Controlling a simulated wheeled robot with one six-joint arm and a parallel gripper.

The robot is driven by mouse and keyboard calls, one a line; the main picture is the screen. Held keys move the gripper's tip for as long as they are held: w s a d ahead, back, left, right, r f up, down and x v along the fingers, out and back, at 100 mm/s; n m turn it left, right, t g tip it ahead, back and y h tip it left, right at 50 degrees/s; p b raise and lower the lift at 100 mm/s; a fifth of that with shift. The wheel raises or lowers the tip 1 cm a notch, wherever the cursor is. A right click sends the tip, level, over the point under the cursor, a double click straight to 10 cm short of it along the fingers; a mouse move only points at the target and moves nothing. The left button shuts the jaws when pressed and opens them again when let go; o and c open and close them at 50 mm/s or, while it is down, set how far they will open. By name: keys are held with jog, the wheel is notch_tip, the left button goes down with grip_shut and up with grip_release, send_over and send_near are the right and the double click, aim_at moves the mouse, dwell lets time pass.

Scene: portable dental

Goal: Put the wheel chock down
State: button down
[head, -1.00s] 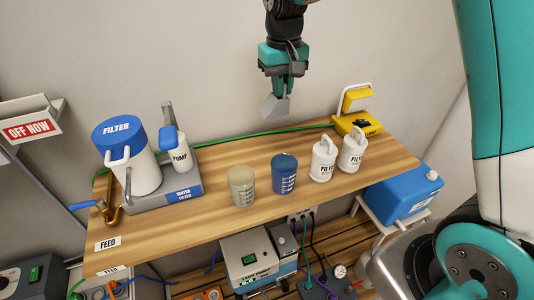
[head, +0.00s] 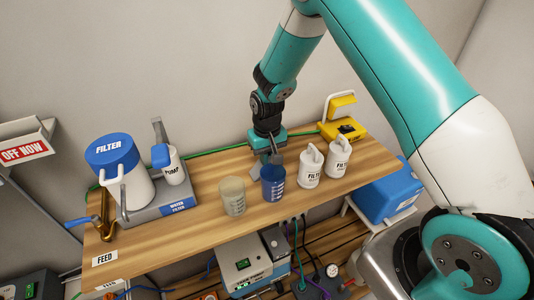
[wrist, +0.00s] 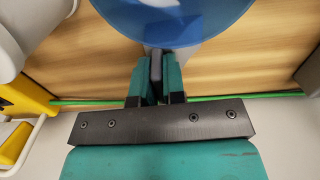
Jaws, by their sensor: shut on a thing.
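The wheel chock (head: 256,171) is a small grey wedge. It shows low behind the blue beaker (head: 273,185), close to the wooden shelf top (head: 215,170); I cannot tell whether it touches the wood. My gripper (head: 271,158) points down and is shut on the chock, its fingertips partly hidden by the beaker. In the wrist view the grey chock (wrist: 156,66) sits between the two green fingers, and the beaker's rim (wrist: 185,25) covers its far part.
A clear beaker (head: 232,195) stands left of the blue one. Two white filter bottles (head: 311,168) and a yellow device (head: 342,130) stand to the right. The filter and pump unit (head: 165,200) fills the left end. A green hose (head: 222,150) runs along the back edge.

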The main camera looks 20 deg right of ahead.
jog(key=shift+f, duration=0.1)
jog(key=shift+f, duration=0.15)
jog(key=c, duration=1.2)
grip_release()
jog(key=shift+r, duration=0.2)
